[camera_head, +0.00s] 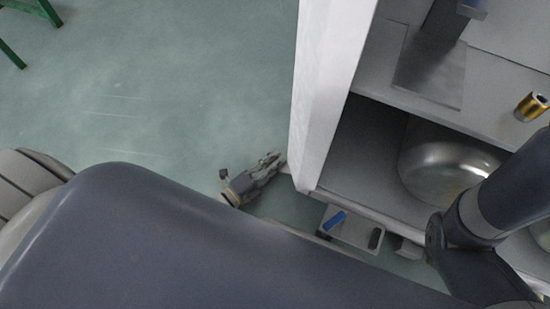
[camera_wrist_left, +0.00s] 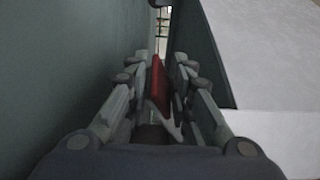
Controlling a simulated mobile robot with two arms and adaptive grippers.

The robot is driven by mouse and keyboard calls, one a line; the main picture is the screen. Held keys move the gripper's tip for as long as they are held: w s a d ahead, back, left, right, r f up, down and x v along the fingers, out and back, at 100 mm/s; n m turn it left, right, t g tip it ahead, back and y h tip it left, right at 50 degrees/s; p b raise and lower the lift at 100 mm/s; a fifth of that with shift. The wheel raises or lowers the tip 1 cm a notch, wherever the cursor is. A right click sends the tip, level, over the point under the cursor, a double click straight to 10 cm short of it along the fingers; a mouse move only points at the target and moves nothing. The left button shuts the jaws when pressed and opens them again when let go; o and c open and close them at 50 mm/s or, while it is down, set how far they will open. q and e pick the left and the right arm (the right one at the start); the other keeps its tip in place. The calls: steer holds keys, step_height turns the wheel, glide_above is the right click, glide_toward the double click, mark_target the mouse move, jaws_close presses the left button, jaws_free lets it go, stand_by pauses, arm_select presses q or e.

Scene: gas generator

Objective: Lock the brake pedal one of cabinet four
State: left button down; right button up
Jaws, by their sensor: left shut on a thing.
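My left gripper (camera_head: 275,160) is low near the floor, at the bottom left corner of the white cabinet (camera_head: 322,90). In the left wrist view its fingers (camera_wrist_left: 160,66) are closed around a narrow red part (camera_wrist_left: 157,88), which appears to be the brake pedal. The red part runs lengthwise between the fingers. I cannot tell from the picture whether it is pressed down or locked. In the head view the pedal cannot be made out at the fingertips. My right gripper is out of view.
The cabinet holds a rounded metal vessel (camera_head: 440,165) and a brass-coloured cylinder (camera_head: 531,106). A small grey tray with a blue object (camera_head: 335,221) is below its front edge. The green floor (camera_head: 170,80) left of the cabinet is clear; green legs (camera_head: 45,12) stand at top left.

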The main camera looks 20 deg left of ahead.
arm_select(q)
steer(key=c, duration=1.8)
jaws_free()
steer(key=shift+s+d+f, duration=0.1)
steer(key=shift+s+f, duration=0.1)
steer(key=shift+f, duration=0.15)
steer(key=v, duration=1.2)
steer(key=shift+r, duration=0.15)
